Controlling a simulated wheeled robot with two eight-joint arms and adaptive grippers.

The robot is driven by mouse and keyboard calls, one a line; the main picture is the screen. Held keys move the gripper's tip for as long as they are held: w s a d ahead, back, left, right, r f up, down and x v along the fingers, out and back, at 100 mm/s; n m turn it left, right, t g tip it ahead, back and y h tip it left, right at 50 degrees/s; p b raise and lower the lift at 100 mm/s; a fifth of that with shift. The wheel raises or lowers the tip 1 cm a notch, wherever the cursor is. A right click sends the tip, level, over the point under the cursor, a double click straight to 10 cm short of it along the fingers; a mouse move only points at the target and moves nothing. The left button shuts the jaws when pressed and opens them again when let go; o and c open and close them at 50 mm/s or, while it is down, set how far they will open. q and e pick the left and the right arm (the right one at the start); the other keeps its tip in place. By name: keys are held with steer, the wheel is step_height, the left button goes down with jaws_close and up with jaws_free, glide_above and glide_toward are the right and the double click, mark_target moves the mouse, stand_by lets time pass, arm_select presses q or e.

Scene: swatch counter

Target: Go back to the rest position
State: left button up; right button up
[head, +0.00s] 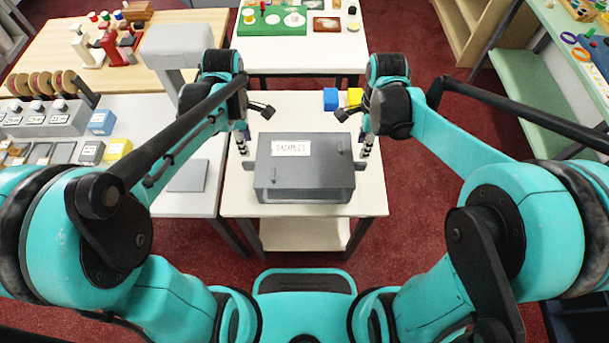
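A dark grey lidded case (304,184) with a white label that seems to read "SAMPLES" (291,147) sits on the small pale table in front of me. My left gripper (244,148) points down close beside the case's left side. My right gripper (366,148) points down close beside its right side, near a small side tab (361,165). The fingers are small and partly hidden by my arms, so I cannot tell whether they are open, shut or touching the case.
A blue block (331,98) and a yellow block (354,97) lie behind the case. The left counter (150,195) holds grey labelled boxes and a flat grey plate (188,176). A white table (300,55) with a green board stands at the back. Red carpet is open on the right.

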stand_by(0.6)
